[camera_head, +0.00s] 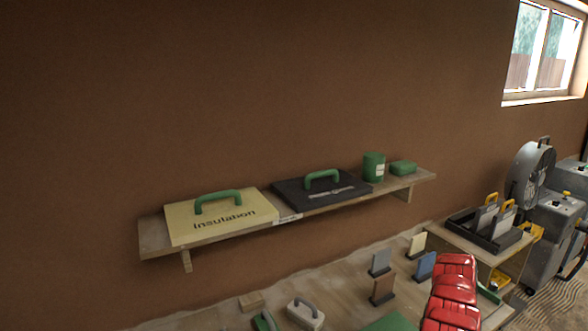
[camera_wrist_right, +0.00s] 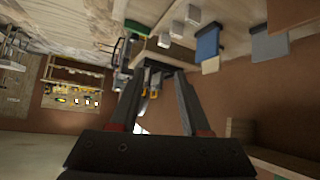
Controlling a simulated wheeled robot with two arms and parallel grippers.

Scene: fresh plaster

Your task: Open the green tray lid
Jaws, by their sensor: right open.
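A flat green surface (camera_head: 392,323) shows at the bottom edge of the head view, left of my red right arm. It may be the green tray lid, but most of it is cut off, and I cannot tell whether it is open or shut. A thin green edge (camera_head: 489,293) shows just right of that arm. In the right wrist view my right gripper (camera_wrist_right: 156,85) is open, with nothing between its two dark fingers. My left gripper is in neither view.
A wall shelf (camera_head: 150,238) holds a yellow insulation float (camera_head: 183,231), a black float (camera_head: 290,195), a green tin (camera_head: 373,167) and a small green box (camera_head: 403,168). Several upright blocks stand on the bench (camera_head: 345,285). A dark tool tray (camera_head: 480,236) sits at the right.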

